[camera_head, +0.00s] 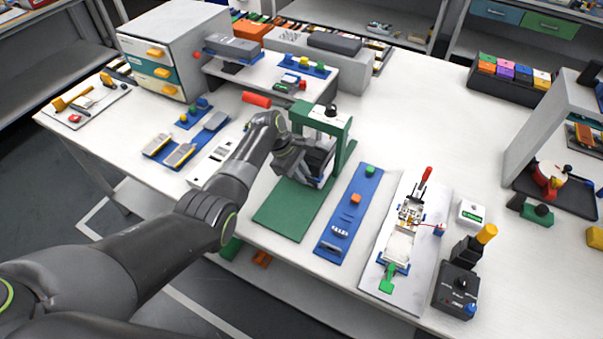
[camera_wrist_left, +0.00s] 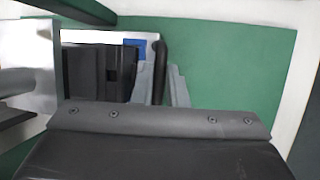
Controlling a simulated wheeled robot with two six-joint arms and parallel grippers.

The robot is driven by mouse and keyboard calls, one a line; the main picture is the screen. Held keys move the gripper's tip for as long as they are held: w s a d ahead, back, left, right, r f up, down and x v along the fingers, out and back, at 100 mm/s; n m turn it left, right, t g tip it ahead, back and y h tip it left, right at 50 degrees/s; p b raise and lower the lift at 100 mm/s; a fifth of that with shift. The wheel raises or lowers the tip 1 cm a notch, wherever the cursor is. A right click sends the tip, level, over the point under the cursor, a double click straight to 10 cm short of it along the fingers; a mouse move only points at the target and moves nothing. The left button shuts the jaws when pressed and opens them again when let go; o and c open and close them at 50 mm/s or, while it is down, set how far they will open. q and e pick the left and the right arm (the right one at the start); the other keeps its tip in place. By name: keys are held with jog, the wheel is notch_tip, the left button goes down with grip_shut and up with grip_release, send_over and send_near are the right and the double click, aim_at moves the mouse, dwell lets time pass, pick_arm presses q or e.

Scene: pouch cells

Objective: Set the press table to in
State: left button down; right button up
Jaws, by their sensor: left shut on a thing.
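The press has a green frame (camera_head: 340,125) standing on a green base plate (camera_head: 283,222), with a black knob on top. Its press table (camera_wrist_left: 138,36) shows in the left wrist view as a pale-edged plate with a dark block and a blue patch on it. In the head view my arm partly hides the table, and how far in it sits is hard to tell. My left gripper (camera_head: 318,168) is at the press opening. In the left wrist view its fingers (camera_wrist_left: 166,84) are closed around a black upright handle (camera_wrist_left: 161,58) at the table's edge. My right gripper is not in view.
A blue strip (camera_head: 338,240) with small parts lies right of the press, then a white fixture board (camera_head: 372,285) with a red-handled clamp. A black control box (camera_head: 457,290) stands near the front edge. A grey drawer cabinet (camera_head: 185,20) stands at the back left.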

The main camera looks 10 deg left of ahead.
pick_arm(q)
jog(key=c, duration=1.8)
grip_release()
jog(key=shift+w+r, duration=0.2)
jog(key=shift+o, duration=0.4)
jog(key=shift+f, duration=0.15)
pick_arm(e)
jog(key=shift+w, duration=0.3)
